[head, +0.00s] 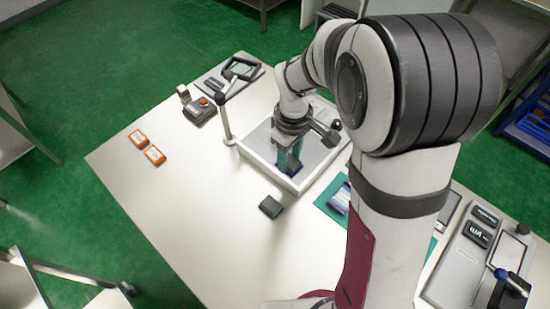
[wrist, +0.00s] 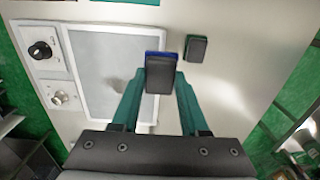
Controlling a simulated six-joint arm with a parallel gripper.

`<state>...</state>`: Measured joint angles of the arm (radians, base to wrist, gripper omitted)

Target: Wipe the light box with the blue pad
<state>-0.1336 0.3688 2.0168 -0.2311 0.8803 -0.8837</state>
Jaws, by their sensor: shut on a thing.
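The light box (head: 243,151) is a flat, white-framed box with a grey panel on the table. In the wrist view its panel (wrist: 105,70) fills the left middle, with two knobs at its left side. My gripper (head: 289,164) is over the light box in the head view. In the wrist view my gripper (wrist: 160,82) has its teal fingers shut on the blue pad (wrist: 160,73), a dark block with a blue edge. The pad shows at the panel's right edge; I cannot tell whether it touches. Its underside is hidden.
A similar dark pad with a green edge (wrist: 196,48) lies on the table beside the box; it also shows in the head view (head: 270,207). A thin post (head: 225,120) stands at the box's corner. Two orange packs (head: 154,155) lie left. The front-left table is clear.

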